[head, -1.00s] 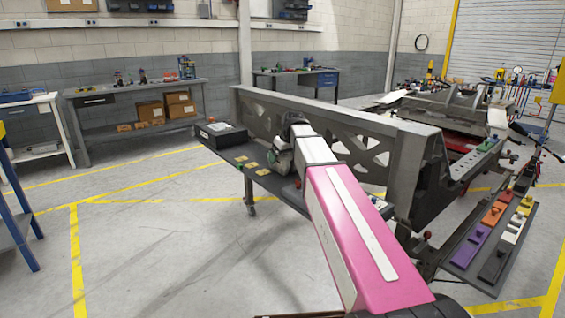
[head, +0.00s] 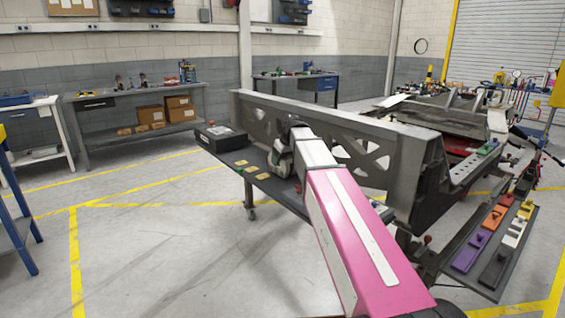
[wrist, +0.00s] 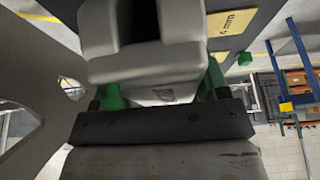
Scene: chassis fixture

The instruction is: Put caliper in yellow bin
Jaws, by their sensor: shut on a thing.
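The caliper (wrist: 150,65), a grey-white block with a dark slot, fills the upper middle of the wrist view. My gripper (wrist: 163,88) is shut on it, with a green fingertip at either side and the dark palm bar below. In the head view my gripper (head: 284,160) is at the far end of my pink arm, over the dark shelf beside the chassis beam; the caliper is hard to separate from it there. A small yellow container (wrist: 286,106) shows on a blue rack in the wrist view; I cannot tell whether it is the yellow bin.
The dark shelf (head: 265,183) holds a black box (head: 220,138) and yellow labels (head: 241,162). The grey chassis beam (head: 340,125) stands right behind my gripper. A tray of coloured blocks (head: 495,235) is at the right. The floor at the left is open.

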